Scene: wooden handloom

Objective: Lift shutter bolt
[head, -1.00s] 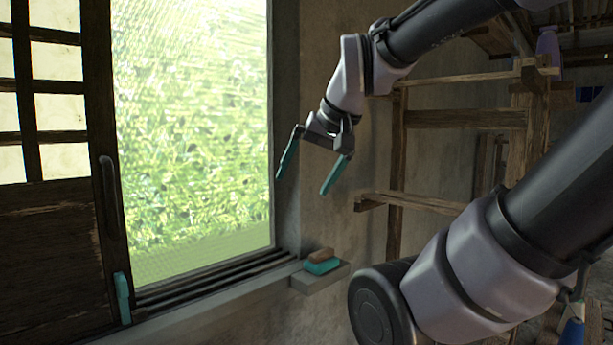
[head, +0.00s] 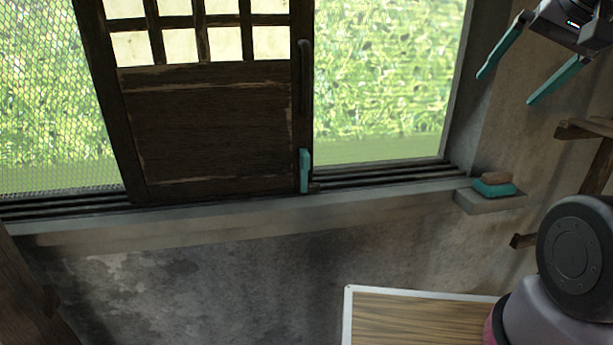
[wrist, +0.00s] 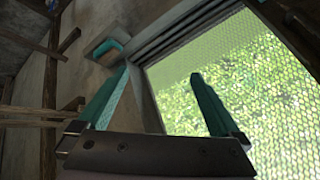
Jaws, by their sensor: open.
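The shutter (head: 215,125) is a dark wooden sliding panel with a lattice of pale panes on top. It stands in the window track, with window opening showing on both sides. A teal bolt (head: 304,171) sits upright at the lower right edge of the shutter, just above the sill, below a dark vertical handle (head: 305,78). My gripper (head: 503,88) is open and empty at the upper right, well to the right of the bolt and higher. In the wrist view its two teal fingers (wrist: 157,98) are spread, with the window mesh behind; the bolt does not show there.
A small ledge (head: 490,200) at the right end of the sill (head: 240,222) holds a teal and brown block (head: 494,185). A wooden rack (head: 585,130) stands at the right. A white-edged wooden board (head: 420,318) lies below. The space before the shutter is clear.

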